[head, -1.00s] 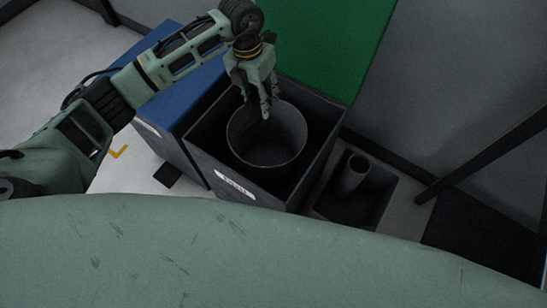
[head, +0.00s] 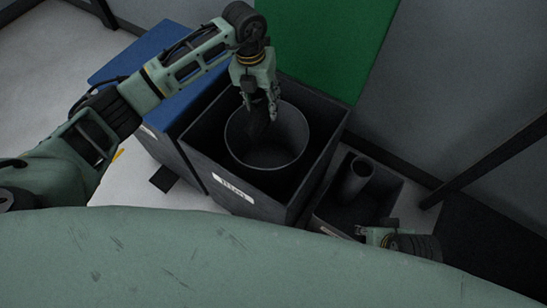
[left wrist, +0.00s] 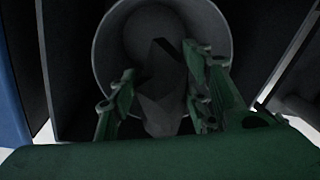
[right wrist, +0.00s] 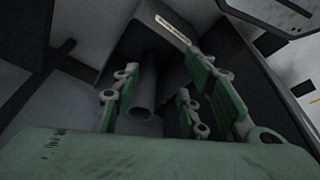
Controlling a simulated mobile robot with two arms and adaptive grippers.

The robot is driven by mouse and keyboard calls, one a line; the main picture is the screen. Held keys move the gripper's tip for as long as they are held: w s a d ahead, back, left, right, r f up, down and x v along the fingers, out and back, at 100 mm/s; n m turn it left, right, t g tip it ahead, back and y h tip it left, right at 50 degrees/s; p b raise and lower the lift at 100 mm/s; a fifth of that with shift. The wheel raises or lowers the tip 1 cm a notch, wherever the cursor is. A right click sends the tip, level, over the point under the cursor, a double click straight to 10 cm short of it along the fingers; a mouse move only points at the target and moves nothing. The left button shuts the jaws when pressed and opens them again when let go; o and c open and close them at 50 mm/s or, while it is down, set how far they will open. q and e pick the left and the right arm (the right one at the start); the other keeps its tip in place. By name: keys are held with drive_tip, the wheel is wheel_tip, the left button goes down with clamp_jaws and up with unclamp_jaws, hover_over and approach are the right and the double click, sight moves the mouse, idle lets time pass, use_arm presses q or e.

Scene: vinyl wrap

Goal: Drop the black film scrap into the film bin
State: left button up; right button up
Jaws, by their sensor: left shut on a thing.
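My left gripper (head: 259,98) points down over the open dark square bin (head: 313,195) with a white label and a round grey liner (head: 304,140) inside. It is shut on the black film scrap (head: 257,123), which hangs at the liner's mouth. In the left wrist view the dark, crumpled scrap (left wrist: 160,75) sits between the fingers, with the liner's rim around it. The scrap's lower end is hard to make out. My right gripper (right wrist: 160,105) is open and empty; part of it shows low at the right in the head view.
A green panel (head: 325,45) stands behind the bin. A blue-topped bin (head: 140,60) is at its left. A smaller open box (head: 385,190) holding a grey tube (head: 354,178) is at its right, near my right gripper.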

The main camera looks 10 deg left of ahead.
use_arm(q)
wheel_tip(320, 180, down, 2)
drive_tip(key=shift+f+b, duration=0.1)
drive_tip(key=shift+b, duration=0.6)
drive_tip(key=shift+f+b, duration=0.35)
use_arm(e)
drive_tip(key=shift+v, duration=2.55)
drive_tip(key=shift+d, duration=0.1)
use_arm(q)
drive_tip(key=o, duration=0.9)
drive_tip(key=r, duration=0.4)
drive_tip(key=a+r, duration=0.1)
drive_tip(key=r, duration=0.7)
drive_tip(key=shift+a, duration=0.2)
drive_tip(key=shift+s, duration=0.1)
